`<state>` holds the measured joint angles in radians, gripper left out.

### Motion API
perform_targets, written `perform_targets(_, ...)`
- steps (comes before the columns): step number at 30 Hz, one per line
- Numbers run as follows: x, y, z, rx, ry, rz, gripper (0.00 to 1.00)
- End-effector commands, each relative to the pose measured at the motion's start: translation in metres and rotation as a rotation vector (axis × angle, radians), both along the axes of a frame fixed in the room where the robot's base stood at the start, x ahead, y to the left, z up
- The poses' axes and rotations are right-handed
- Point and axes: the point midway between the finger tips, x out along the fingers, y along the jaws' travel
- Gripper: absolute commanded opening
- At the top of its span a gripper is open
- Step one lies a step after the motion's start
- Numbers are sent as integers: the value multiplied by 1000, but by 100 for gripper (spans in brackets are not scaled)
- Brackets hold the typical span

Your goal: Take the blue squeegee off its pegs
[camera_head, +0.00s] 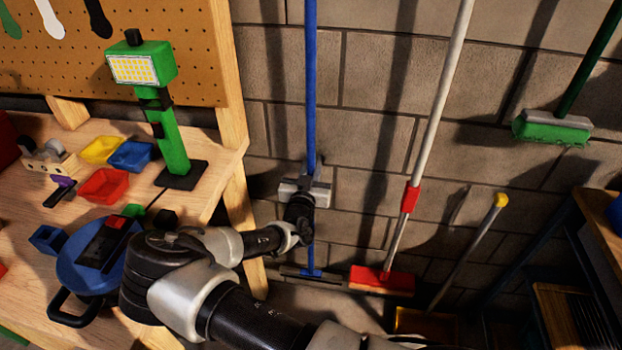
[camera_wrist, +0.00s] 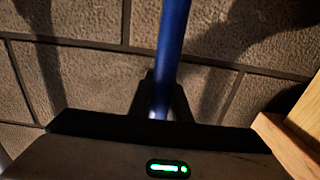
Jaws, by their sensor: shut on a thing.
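The blue squeegee (camera_head: 311,95) stands upright in front of the block wall, its long blue handle running out of the top of the picture. Its wide head (camera_head: 312,273) is low down, partly hidden behind my arm. My gripper (camera_head: 311,180) is shut on the lower part of the blue handle. In the wrist view the blue handle (camera_wrist: 172,45) runs down between the two dark fingers (camera_wrist: 160,100). The pegs are out of view, so I cannot tell whether the handle still touches them.
A white-handled broom with a red head (camera_head: 382,280) hangs to the right. A green brush (camera_head: 552,128) hangs farther right, and a yellow-tipped pole (camera_head: 465,250) leans below. The wooden workbench (camera_head: 225,165) stands at the left with a green lamp (camera_head: 168,125) and small bins.

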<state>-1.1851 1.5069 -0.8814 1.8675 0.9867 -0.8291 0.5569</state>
Motion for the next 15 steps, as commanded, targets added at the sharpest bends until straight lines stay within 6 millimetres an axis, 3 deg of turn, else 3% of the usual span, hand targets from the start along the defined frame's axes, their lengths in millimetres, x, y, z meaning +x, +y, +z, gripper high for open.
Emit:
perform_targets(8,-2,0,7,2,-2,-1,0)
perform_targets(15,-3,1,36,4,-5,-1,0)
